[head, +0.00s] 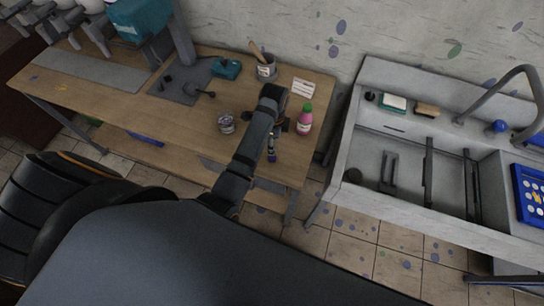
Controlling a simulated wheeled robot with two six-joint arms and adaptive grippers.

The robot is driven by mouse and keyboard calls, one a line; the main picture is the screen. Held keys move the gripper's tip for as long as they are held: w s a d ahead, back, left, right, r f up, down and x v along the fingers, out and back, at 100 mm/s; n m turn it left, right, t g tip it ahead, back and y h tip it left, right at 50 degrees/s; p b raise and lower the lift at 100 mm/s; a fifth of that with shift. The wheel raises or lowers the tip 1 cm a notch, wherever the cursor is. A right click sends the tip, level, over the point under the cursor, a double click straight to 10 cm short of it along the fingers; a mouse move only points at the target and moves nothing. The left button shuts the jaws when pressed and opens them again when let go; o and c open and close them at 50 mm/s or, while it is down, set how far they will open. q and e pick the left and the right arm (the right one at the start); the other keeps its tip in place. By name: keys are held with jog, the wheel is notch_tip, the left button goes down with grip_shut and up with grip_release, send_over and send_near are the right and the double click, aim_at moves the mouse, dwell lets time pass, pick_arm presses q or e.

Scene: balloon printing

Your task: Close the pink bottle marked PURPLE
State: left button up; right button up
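The pink bottle (304,123) stands upright near the right end of the wooden table. A green top (307,107) sits on it; its lettering is too small to read, and I cannot tell whether the top is a tightened cap. My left arm reaches up across the table, and my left gripper (284,125) is just left of the bottle, very near it. Whether its fingers touch the bottle is unclear, and their opening is too small and dark to judge. My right gripper is not in view.
A small jar (226,124) stands left of my arm. A grey can with a brush (266,72), a white card (303,87) and a teal box (228,68) are behind. A small dark blue-ended item (271,155) is near the front edge. A grey sink unit (400,135) stands right.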

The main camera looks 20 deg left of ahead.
aim_at(272, 158)
pick_arm(q)
jog(key=shift+f, duration=2)
jog(key=shift+p, duration=0.3)
jog(key=shift+s+f, duration=0.15)
jog(key=shift+f, duration=0.1)
jog(key=f+p, duration=0.1)
jog(key=f, duration=0.2)
jog(key=shift+a+f+p, duration=0.2)
jog(key=shift+f+p, duration=0.2)
jog(key=shift+f, duration=0.45)
jog(key=c, duration=0.8)
